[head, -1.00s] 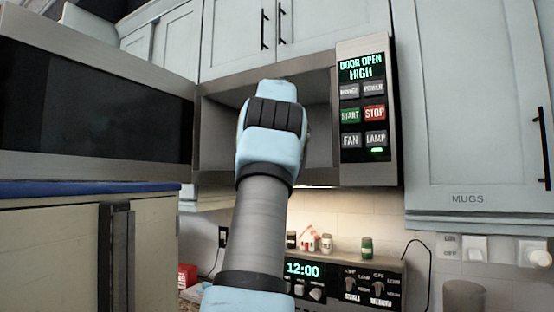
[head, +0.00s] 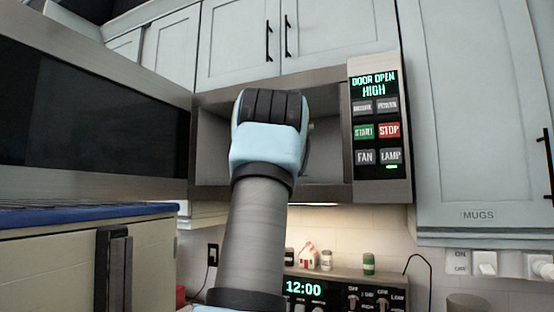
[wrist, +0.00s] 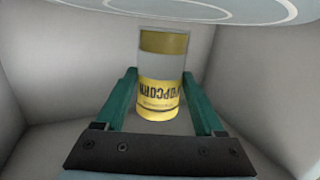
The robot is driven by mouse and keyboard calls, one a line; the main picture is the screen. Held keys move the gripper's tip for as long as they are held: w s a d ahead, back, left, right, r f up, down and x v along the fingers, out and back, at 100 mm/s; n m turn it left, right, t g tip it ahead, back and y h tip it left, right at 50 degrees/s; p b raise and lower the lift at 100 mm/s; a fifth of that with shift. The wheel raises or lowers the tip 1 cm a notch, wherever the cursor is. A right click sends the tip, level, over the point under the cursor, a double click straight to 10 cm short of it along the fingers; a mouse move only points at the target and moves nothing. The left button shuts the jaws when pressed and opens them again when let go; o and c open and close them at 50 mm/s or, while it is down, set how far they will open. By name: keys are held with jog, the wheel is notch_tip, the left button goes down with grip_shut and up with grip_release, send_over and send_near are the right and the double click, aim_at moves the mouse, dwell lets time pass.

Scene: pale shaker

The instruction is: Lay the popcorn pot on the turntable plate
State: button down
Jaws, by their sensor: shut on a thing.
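The popcorn pot (wrist: 162,98) is a yellow and pale cylinder with "POPCORN" lettering, upside down in the wrist view. My gripper (wrist: 160,76) is shut on it, with a green finger on each side. The turntable plate (wrist: 225,10), pale with ring lines, shows along the top edge of the wrist view, close to the pot's upper picture end. I cannot tell whether pot and plate touch. In the head view my arm hides the gripper, pot and plate in front of the microwave opening.
The microwave (head: 210,150) is open, its dark door (head: 90,105) swung out to the left. Its control panel (head: 375,125) reads "DOOR OPEN HIGH" on the right. Pale cavity walls (wrist: 50,70) stand close around the gripper. A stove panel (head: 340,290) with small jars lies below.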

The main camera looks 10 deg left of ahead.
jog(key=shift+f, duration=0.75)
jog(key=shift+f, duration=0.15)
grip_release()
